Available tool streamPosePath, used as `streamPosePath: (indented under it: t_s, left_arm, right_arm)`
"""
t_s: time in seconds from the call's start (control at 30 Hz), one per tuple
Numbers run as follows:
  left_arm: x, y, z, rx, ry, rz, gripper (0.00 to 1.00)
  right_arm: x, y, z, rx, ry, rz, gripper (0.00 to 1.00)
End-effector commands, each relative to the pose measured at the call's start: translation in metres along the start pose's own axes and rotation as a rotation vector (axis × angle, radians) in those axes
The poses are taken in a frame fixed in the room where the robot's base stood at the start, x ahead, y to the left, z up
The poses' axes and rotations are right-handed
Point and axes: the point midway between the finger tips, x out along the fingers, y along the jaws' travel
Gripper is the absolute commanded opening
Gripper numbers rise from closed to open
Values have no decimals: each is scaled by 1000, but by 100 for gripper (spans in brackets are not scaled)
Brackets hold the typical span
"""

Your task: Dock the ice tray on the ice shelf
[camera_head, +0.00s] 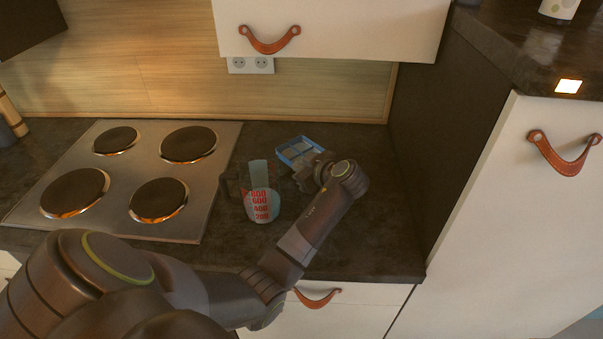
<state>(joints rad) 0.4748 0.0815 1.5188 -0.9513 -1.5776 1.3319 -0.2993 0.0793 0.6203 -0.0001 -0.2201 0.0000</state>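The blue ice tray (290,152) with greyish cells lies on the dark countertop, right of the stove and near the back wall. My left arm reaches in from the lower left, and its wrist bends back so that the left gripper (305,172) is at the tray's near right side. The gripper covers part of the tray. I cannot tell whether the fingers touch it or how far apart they are. I cannot make out an ice shelf in this view. My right gripper is not in view.
A clear measuring cup (262,204) with red markings stands just in front of the tray, close to my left gripper. A stove (135,175) with several hotplates is at left. A tall dark side panel (440,120) bounds the counter at right. A white upper cabinet (335,30) hangs above.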

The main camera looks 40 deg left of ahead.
Motion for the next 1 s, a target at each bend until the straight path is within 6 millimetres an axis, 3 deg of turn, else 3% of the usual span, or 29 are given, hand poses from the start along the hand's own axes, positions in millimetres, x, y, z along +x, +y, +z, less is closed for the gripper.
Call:
streamPosePath:
  t_s: [0.2, 0.57, 0.73, 1.0]
  left_arm:
    - [12, -5, 22, 2, 1, -1, 0]
    - [14, -6, 27, 0, 1, 0, 0]
    - [13, -6, 26, 2, -1, -1, 24]
    - [13, -6, 26, 2, -1, -1, 24]
  right_arm:
    - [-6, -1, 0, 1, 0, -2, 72]
    - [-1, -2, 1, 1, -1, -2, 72]
    - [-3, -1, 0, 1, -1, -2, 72]
    - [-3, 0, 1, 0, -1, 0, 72]
